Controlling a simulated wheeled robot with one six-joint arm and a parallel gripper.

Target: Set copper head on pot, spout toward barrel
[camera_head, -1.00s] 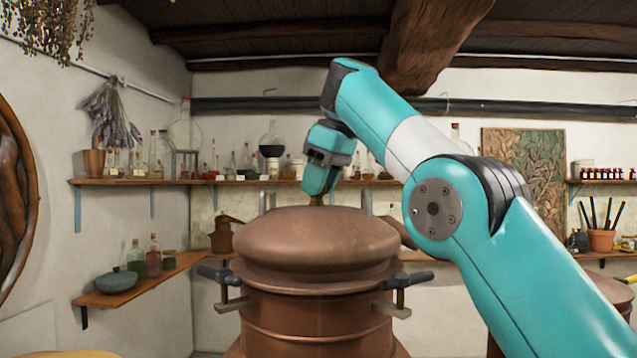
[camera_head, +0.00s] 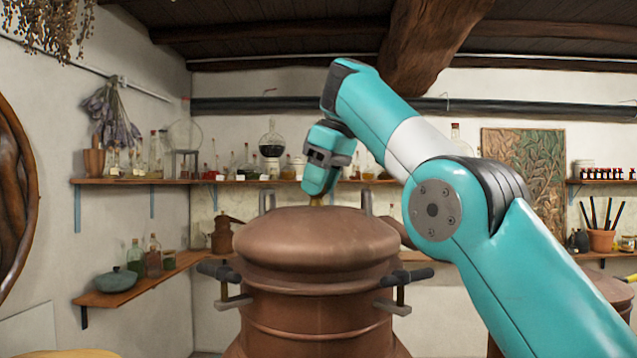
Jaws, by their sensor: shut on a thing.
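The copper head (camera_head: 316,245) is a wide domed cap in the middle of the view. It sits over the copper pot (camera_head: 318,325), level as far as I can see; whether it is fully seated on the rim cannot be told. My gripper (camera_head: 317,194) is above the dome, shut on the small brass knob at its top. Part of a copper spout (camera_head: 398,232) shows at the head's right side, mostly hidden behind my arm. I cannot pick out the barrel for certain.
Black-handled clamps (camera_head: 405,278) stand at both sides of the pot, with metal uprights behind the head. A wall shelf (camera_head: 130,182) with bottles runs behind. A lower corner shelf (camera_head: 135,292) holds a green pot and bottles. Another copper vessel (camera_head: 612,292) is at the right edge.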

